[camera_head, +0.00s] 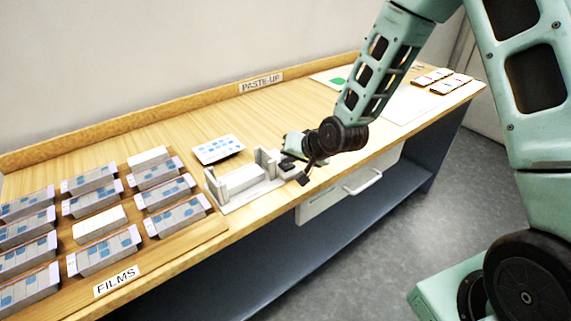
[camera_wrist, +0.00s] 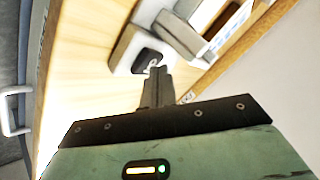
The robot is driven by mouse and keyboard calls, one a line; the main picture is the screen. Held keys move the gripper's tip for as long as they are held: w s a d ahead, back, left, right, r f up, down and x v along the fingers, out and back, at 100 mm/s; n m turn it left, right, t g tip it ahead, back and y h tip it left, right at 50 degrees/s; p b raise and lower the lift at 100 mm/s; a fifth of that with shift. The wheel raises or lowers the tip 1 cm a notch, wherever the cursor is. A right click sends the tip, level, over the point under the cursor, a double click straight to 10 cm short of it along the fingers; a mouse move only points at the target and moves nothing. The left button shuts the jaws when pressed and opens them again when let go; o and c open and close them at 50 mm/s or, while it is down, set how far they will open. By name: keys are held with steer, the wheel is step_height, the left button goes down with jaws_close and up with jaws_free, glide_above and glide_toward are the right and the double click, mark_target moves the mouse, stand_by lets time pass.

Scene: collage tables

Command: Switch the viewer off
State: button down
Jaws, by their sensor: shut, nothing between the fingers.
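The viewer (camera_head: 238,183) is a pale grey-white device with raised blocks, standing near the table's front edge. Its base also shows at the top of the wrist view (camera_wrist: 127,48). A black switch-like part (camera_wrist: 148,61) sits on that base, with a small light mark on it. My gripper (camera_wrist: 157,72) is shut and empty, its fingertips at or very close to the black part. I cannot tell whether they touch it. In the head view my gripper (camera_head: 292,160) is at the viewer's right end and partly hides it. Whether the viewer is lit is unclear.
A blue-patterned card (camera_head: 218,149) lies behind the viewer. The paste-up area with pale sheets (camera_head: 405,105) and small cards (camera_head: 451,84) is at the right. A drawer handle (camera_head: 362,182) juts from the table front.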

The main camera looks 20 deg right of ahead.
mark_target(289, 166)
steer(key=shift+f, duration=0.2)
steer(key=shift+r, duration=0.15)
steer(key=shift+r+p, duration=0.45)
steer(key=shift+r, duration=0.1)
step_height(289, 166, up, 6)
steer(key=p, duration=0.4)
steer(key=shift+p, duration=0.35)
stand_by(0.3)
